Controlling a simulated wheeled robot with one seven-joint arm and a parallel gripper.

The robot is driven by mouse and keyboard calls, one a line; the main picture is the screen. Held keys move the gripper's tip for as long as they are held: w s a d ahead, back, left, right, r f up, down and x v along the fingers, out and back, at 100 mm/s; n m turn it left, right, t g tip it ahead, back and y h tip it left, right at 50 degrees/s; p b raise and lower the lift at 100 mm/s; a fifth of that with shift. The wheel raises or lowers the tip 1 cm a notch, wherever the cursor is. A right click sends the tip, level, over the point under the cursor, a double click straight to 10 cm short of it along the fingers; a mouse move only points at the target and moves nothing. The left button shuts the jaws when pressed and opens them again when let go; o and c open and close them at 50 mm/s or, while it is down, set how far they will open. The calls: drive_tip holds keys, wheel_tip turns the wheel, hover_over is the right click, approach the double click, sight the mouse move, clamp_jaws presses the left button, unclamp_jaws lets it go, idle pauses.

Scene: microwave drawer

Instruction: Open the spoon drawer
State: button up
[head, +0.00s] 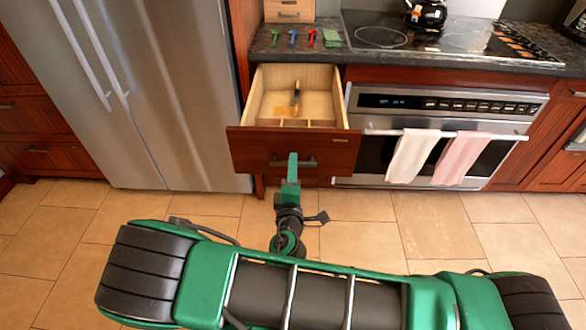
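The wooden drawer (290,142) below the counter stands pulled out, and its pale interior shows from above. Low dividers (296,123) run along its front part, and a thin dark and brown utensil lies inside (296,96). I cannot tell for certain that it is a spoon. The drawer's dark bar handle (308,163) is on its red-brown front. My green gripper (292,158) is upright in front of the drawer front, overlapping the left part of the handle. Its fingers are too small and edge-on to tell whether they grip the handle.
A steel fridge (165,90) stands to the left. An oven (430,150) with two towels on its rail (410,155) is to the right. Small coloured items (293,36) and a wooden box (289,12) are on the counter.

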drive_tip(key=s, duration=0.7)
drive_tip(key=shift+s+a, duration=0.15)
drive_tip(key=shift+s, duration=0.05)
drive_tip(key=w+d+r+m+g+h, duration=0.2)
drive_tip(key=d+m+g+h, duration=0.35)
drive_tip(key=d, duration=0.75)
drive_tip(key=w+d+r+m+g+h, duration=0.1)
drive_tip(key=d+r+m+g+h, duration=0.3)
drive_tip(key=d+m, duration=0.55)
drive_tip(key=s+d+r+m+g, duration=0.1)
drive_tip(key=s+d+m+g, duration=0.1)
drive_tip(key=s+d+g, duration=0.35)
drive_tip(key=s+d+m+g, duration=0.2)
drive_tip(key=d, duration=0.7)
drive_tip(key=s+d+r+m+y, duration=0.2)
drive_tip(key=s+r+y, duration=0.3)
drive_tip(key=s, duration=0.4)
drive_tip(key=s+d+r+m+g+y, duration=0.1)
drive_tip(key=s+d+r+m+y, duration=0.1)
drive_tip(key=s+r+y, duration=0.3)
drive_tip(key=s+r+m, duration=0.1)
drive_tip(key=s+r, duration=0.1)
drive_tip(key=s, duration=0.2)
drive_tip(key=shift+s+d, duration=0.2)
drive_tip(key=shift+s, duration=0.15)
